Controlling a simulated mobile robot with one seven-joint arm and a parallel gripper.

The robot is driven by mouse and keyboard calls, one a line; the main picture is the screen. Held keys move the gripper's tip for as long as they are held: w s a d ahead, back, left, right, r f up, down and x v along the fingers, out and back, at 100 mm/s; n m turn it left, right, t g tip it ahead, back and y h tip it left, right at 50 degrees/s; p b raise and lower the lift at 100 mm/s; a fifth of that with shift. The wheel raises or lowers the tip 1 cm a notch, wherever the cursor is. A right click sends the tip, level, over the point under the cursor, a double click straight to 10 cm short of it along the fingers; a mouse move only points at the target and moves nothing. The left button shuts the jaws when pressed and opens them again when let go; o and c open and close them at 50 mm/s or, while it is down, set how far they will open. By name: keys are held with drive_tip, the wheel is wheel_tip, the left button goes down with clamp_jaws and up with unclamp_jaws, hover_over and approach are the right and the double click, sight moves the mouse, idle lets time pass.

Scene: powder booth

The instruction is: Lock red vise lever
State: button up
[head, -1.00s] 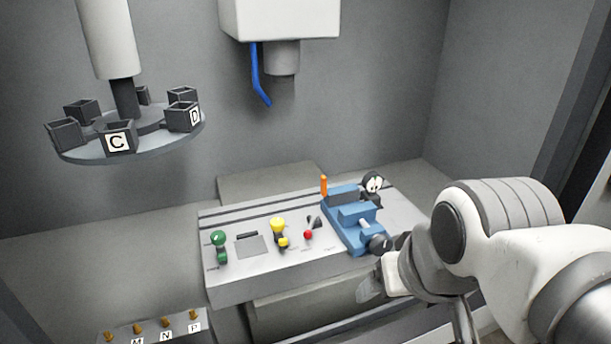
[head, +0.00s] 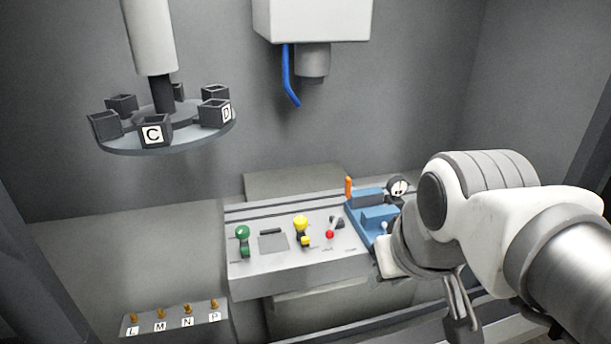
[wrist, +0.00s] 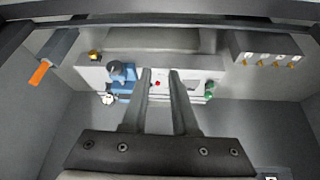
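The lever with the red ball (head: 330,234) stands on the grey panel, between the yellow lever and the blue vise (head: 372,215). In the wrist view, the red ball (wrist: 158,84) shows small between the fingers of my gripper (wrist: 160,74), with the panel beyond. My gripper is open, with an empty gap between its fingers. In the wrist view the blue vise (wrist: 122,78) is just left of the fingers. In the head view my arm hides the vise's front right part. I cannot tell the exact distance from fingertips to lever.
A green lever (head: 243,238) and a yellow lever (head: 301,228) stand left of the red one. An orange upright handle (head: 348,188) is behind the vise. A carousel with lettered boxes (head: 165,143) hangs at left, a blue lever (head: 290,78) above, and a labelled peg strip (head: 173,318) sits below.

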drive_tip(key=w+r+n, duration=0.1)
drive_tip(key=w, duration=0.2)
drive_tip(key=w+n, duration=0.1)
drive_tip(key=w, duration=0.2)
drive_tip(key=w+a+r+n+g+p, duration=0.1)
drive_tip(key=w, duration=0.2)
drive_tip(key=shift+w+r, duration=0.25)
drive_tip(key=shift+r, duration=0.1)
clamp_jaws()
drive_tip(key=w+f+n+g+y, duration=0.1)
drive_tip(key=w+f+n, duration=0.2)
drive_tip(key=w, duration=0.6)
drive_tip(key=w+a+f+n+g+y+p, duration=0.1)
drive_tip(key=w+f+n, duration=0.2)
drive_tip(key=w+f, duration=0.2)
drive_tip(key=w+f+n+y+p, duration=0.1)
drive_tip(key=w+f+n, duration=0.2)
drive_tip(key=w, duration=0.9)
drive_tip(key=shift+w+a+f+g+y, duration=0.2)
drive_tip(key=shift+w+f+g+y, duration=0.1)
drive_tip(key=shift+f+g, duration=0.1)
